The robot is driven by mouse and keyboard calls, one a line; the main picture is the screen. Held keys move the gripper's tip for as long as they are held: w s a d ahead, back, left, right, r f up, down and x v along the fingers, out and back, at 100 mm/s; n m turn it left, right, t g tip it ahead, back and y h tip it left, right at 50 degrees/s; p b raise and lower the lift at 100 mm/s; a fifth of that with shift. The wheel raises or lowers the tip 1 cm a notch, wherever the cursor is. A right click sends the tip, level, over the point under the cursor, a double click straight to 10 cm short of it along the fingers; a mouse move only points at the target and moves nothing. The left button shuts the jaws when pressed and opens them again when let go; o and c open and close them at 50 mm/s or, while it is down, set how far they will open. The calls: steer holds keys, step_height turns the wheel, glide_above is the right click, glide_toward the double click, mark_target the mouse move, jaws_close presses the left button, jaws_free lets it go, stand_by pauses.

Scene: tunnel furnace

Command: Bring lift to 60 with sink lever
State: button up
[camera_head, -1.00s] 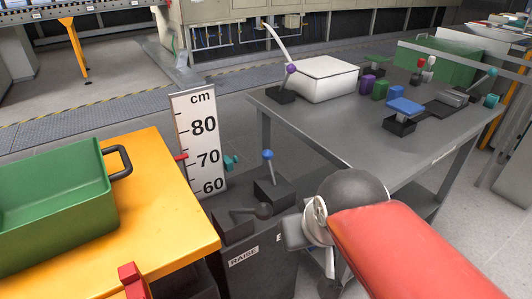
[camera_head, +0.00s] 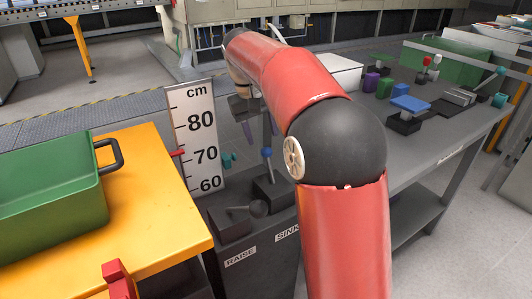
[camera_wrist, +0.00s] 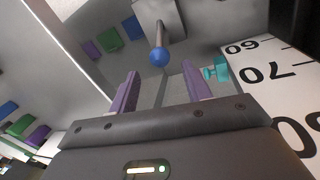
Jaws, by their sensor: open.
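The scale board (camera_head: 195,137) is marked in cm with 80, 70 and 60. A red pointer (camera_head: 178,153) at its left edge stands level with about 70. A lever with a blue ball (camera_head: 266,153) stands roughly upright on the console above the SINK label (camera_head: 287,233). A black-ball lever (camera_head: 258,208) leans over above the RAISE label (camera_head: 240,257). My gripper (camera_head: 262,137) is open and empty, above and close to the blue ball. In the wrist view the blue ball (camera_wrist: 159,57) shows just beyond the gap between the purple fingers (camera_wrist: 160,75); contact is not visible.
A yellow table (camera_head: 150,205) with a green bin (camera_head: 45,190) stands left. A teal knob (camera_head: 228,160) is beside the scale. A grey table (camera_head: 430,150) at right carries a white box (camera_head: 345,75) and several small levers and blocks. My arm hides part of it.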

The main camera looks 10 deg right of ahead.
mark_target(266, 148)
steer(key=f, duration=0.3)
steer(key=d+f+b, duration=0.1)
steer(key=f, duration=0.3)
steer(key=shift+d, duration=0.2)
steer(key=shift+c, duration=0.4)
jaws_close()
